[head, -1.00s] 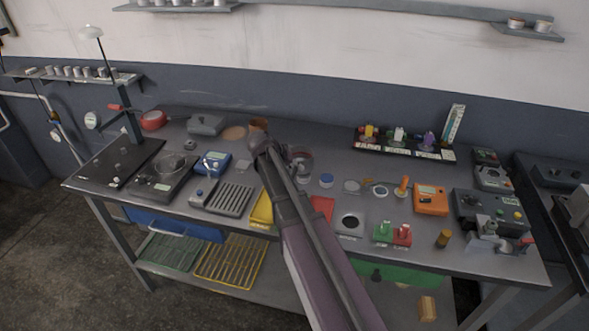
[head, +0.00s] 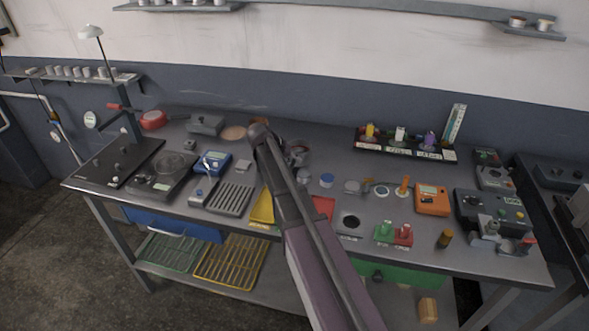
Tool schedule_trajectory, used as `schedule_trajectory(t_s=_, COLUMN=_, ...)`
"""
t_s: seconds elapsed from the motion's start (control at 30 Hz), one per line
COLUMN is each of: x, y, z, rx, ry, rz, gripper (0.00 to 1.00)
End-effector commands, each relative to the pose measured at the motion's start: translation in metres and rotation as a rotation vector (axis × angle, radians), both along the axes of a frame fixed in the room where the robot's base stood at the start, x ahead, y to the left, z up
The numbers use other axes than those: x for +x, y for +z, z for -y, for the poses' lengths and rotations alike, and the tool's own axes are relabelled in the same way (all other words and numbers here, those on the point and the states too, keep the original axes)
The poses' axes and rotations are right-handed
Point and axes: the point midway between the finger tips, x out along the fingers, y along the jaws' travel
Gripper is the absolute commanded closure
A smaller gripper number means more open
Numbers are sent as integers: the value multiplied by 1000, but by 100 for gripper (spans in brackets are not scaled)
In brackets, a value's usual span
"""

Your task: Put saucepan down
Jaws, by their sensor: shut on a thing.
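My arm reaches up over the middle of the workbench (head: 320,175), and its rounded dark wrist end hides the fingers of my gripper (head: 259,135). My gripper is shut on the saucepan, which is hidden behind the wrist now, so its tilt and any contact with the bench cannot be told. A flat tan disc (head: 233,133) lies bare on the bench just left of the wrist. A red round pan-like vessel (head: 153,120) stands at the back left of the bench.
A blue device (head: 213,162) and a black scale (head: 165,173) are at the left. A black rack of coloured items (head: 405,145) and an orange device (head: 431,200) are at the right.

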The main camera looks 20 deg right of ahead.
Motion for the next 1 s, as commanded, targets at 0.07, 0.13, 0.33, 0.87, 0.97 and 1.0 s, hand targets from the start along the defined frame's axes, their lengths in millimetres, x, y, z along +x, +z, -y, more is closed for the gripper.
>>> schedule_trajectory(t_s=0.07, x=-1, y=-13, z=0, rx=-1, ry=0, rz=0, gripper=100)
schedule_trajectory(t_s=0.13, x=-1, y=-19, z=0, rx=-1, ry=0, rz=0, gripper=100)
schedule_trajectory(t_s=0.33, x=-1, y=-29, z=0, rx=-1, ry=-1, rz=0, gripper=100)
schedule_trajectory(t_s=0.87, x=-1, y=-33, z=1, rx=-1, ry=-1, rz=0, gripper=100)
schedule_trajectory(t_s=0.97, x=-1, y=-32, z=1, rx=0, ry=-1, rz=0, gripper=59)
schedule_trajectory(t_s=1.0, x=-1, y=-32, z=1, rx=0, ry=-1, rz=0, gripper=47)
